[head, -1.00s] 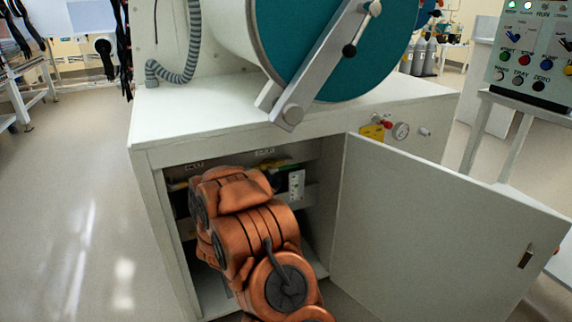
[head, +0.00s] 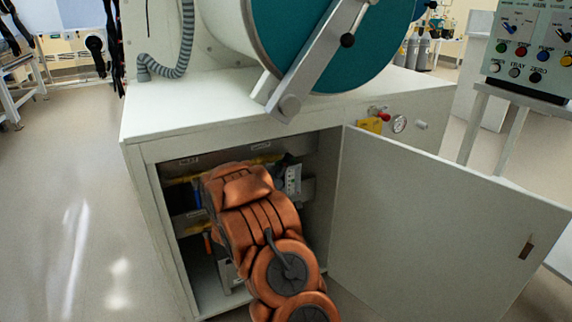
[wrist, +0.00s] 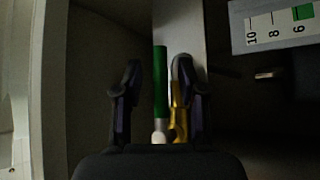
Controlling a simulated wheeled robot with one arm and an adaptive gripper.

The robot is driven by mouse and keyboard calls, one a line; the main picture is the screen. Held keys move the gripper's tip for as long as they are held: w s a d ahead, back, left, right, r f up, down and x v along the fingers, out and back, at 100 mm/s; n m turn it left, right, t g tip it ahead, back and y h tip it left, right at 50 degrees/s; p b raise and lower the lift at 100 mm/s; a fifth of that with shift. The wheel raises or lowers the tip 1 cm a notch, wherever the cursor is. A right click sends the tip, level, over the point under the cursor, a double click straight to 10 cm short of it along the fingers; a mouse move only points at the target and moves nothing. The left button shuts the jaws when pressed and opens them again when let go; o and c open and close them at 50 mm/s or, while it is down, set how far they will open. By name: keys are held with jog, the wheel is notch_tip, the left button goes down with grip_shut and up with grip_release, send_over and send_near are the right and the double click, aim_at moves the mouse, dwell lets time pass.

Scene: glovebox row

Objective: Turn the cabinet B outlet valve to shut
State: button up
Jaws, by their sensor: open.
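A valve with a long green lever handle (wrist: 160,82) and a brass-coloured body (wrist: 179,108) shows in the wrist view. The handle points up the picture. My gripper (wrist: 160,95) is open, with one finger left of the green handle and the other right of the brass body; I cannot tell if either touches. No label naming the valve is readable. In the head view my arm reaches into the open cabinet (head: 160,225) and hides most of the valve area; the green handle cannot be made out there.
The cabinet door (head: 430,225) stands open to the right. A white panel with a numbered scale (wrist: 272,25) is close on the right in the wrist view. A blue handle (head: 196,192) and a yellow pipe (head: 185,180) show left of my arm inside the cabinet.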

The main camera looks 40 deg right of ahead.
jog(key=shift+w+d+r, duration=0.2)
jog(key=shift+d, duration=0.3)
grip_shut()
dwell(0.5)
